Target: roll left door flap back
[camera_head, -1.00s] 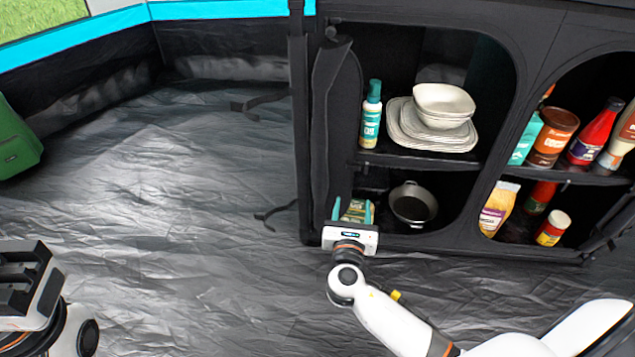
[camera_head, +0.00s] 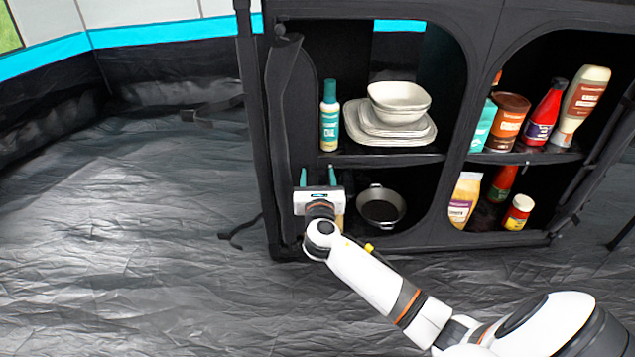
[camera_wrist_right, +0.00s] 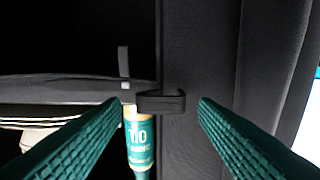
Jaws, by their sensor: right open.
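The left door flap (camera_head: 281,120) is dark fabric hanging in a long upright fold along the left edge of the cabinet's left opening. My right gripper (camera_head: 317,178) is open and empty in front of the lower left of that opening, just right of the flap. In the right wrist view my gripper (camera_wrist_right: 160,108) has its teal fingers spread, with a small black strap or loop (camera_wrist_right: 161,102) between and beyond them. Dark fabric (camera_wrist_right: 265,70) hangs to the right there; I cannot tell whether it is the flap. My left gripper is out of view.
A teal-labelled bottle (camera_head: 329,115) and stacked plates (camera_head: 399,112) stand on the upper left shelf. A pan (camera_head: 381,207) sits below. The right compartment holds several bottles and jars. The dark tent floor (camera_head: 120,260) at left is clear.

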